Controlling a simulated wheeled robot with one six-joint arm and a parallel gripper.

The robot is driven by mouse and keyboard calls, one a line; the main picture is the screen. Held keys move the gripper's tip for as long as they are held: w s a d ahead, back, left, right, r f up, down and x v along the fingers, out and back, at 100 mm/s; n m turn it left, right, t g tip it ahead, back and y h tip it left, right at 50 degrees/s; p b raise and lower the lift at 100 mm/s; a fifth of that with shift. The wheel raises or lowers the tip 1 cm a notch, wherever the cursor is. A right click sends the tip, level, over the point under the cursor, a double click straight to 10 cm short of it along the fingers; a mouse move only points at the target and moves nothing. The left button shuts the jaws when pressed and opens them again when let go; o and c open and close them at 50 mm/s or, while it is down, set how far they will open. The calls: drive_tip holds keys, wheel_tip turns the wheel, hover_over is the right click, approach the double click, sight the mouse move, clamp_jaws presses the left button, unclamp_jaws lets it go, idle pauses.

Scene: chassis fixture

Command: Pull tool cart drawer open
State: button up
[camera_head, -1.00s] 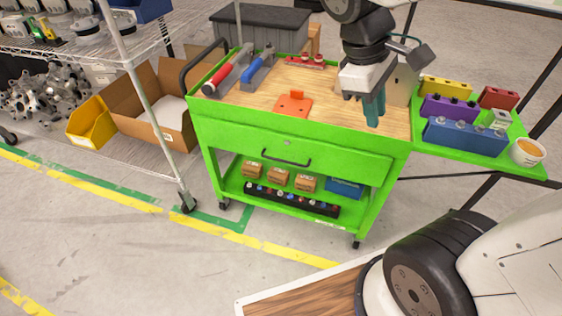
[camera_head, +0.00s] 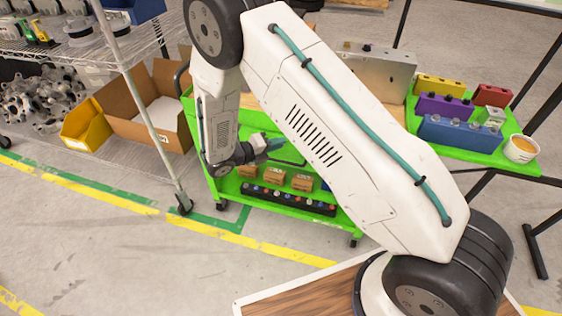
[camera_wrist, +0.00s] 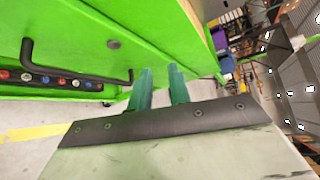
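The green tool cart (camera_head: 188,103) stands in front of me, and my arm hides much of its top and drawer front in the head view. The green drawer front (camera_wrist: 160,42) fills the upper wrist view, with a round lock and a black bar handle (camera_wrist: 78,82). The drawer looks shut, though its edges are mostly hidden. My gripper (camera_wrist: 161,72) has two teal fingers with a gap between them and nothing in it. The fingers are beside the handle's right end in the wrist view, not around it. In the head view my gripper (camera_head: 270,146) is in front of the drawer.
Small cardboard boxes (camera_head: 275,176) and a black strip of coloured parts sit on the cart's lower shelf. A green side shelf with coloured blocks (camera_head: 462,135) and a white cup (camera_head: 521,149) is at right. A wire rack stands at left. The floor in front is clear.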

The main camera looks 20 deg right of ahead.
sight(281, 161)
drive_tip(key=a+f+n+t, duration=0.4)
drive_tip(key=f+n, duration=0.4)
drive_tip(key=f, duration=0.4)
drive_tip(key=shift+y, duration=0.4)
drive_tip(key=x, duration=0.8)
drive_tip(key=shift+s, duration=0.1)
clamp_jaws()
